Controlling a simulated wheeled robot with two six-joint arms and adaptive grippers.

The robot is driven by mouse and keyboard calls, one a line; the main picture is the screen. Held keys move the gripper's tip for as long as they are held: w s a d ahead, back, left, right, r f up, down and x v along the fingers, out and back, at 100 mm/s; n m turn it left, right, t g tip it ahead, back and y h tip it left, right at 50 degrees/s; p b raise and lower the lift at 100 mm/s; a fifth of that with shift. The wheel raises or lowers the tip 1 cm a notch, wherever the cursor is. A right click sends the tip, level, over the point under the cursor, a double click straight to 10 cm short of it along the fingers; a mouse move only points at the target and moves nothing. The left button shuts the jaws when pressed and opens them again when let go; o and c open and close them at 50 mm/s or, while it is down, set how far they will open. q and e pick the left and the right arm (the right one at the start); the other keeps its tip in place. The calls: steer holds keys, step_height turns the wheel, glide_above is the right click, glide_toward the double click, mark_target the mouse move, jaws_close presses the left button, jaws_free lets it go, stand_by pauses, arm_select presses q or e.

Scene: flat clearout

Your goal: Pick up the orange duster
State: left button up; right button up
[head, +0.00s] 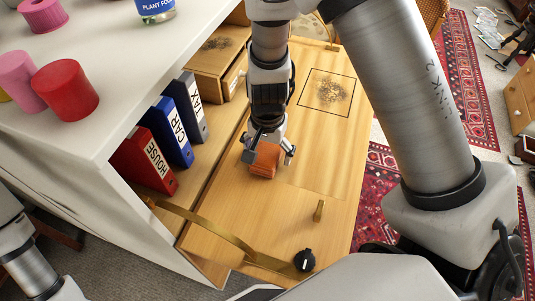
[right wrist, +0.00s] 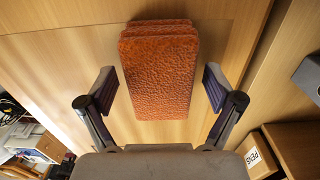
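The orange duster (head: 265,160) is a rough-textured block on the fold-down wooden flap of the cabinet. My right gripper (head: 267,152) is above it, pointing down, and partly hides it in the head view. In the right wrist view the duster (right wrist: 160,70) lies between the two spread fingers of the right gripper (right wrist: 160,90), with a gap on each side. The right gripper is open. Of my left arm, only links show at the lower left of the head view; its gripper is out of view.
A square outline with a dark smudge (head: 331,91) is further back on the flap (head: 335,160). Red, blue and grey binders (head: 147,163) stand in the cabinet to the left. A curved brass stay (head: 205,222) and a dark knob (head: 304,260) are near the front.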

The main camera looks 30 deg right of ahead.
mark_target(267, 150)
steer(key=c, duration=1)
steer(key=shift+c, duration=0.2)
step_height(267, 150, up, 10)
steer(key=shift+f+p, duration=0.1)
steer(key=shift+p, duration=1.15)
steer(key=shift+o, duration=1)
steer(key=shift+c, duration=0.3)
steer(key=shift+s, duration=0.1)
